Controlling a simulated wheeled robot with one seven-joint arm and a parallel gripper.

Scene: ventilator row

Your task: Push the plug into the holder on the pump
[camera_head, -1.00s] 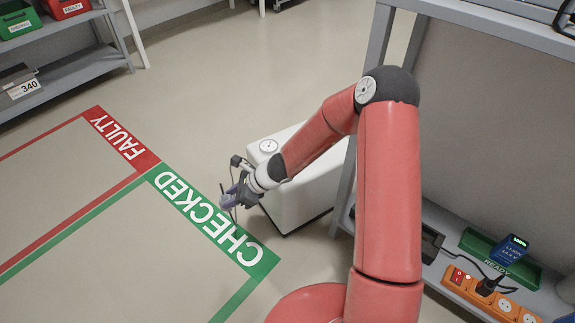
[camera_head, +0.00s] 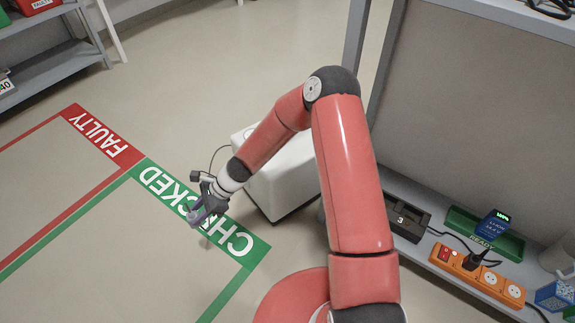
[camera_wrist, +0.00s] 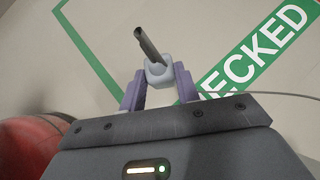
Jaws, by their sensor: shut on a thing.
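My gripper (camera_wrist: 158,82) has purple fingers and is shut on the plug (camera_wrist: 158,73), a small pale grey block. A dark grey length sticks out of the plug away from the wrist; I cannot tell whether it is cable or prong. In the head view my gripper (camera_head: 204,219) is over the CHECKED strip, left of the pump and apart from it. The pump (camera_head: 285,178) is a white box on the floor, partly behind my arm. I cannot make out its holder. A thin dark cable (camera_head: 217,152) arches between the pump and my wrist.
A grey shelf unit (camera_head: 357,45) stands at the right; its low shelf holds an orange power strip (camera_head: 478,275), a green tray (camera_head: 470,226) and a black charger (camera_head: 405,220). Green (camera_head: 150,180) and red (camera_head: 100,137) floor markings lie left. The floor there is clear.

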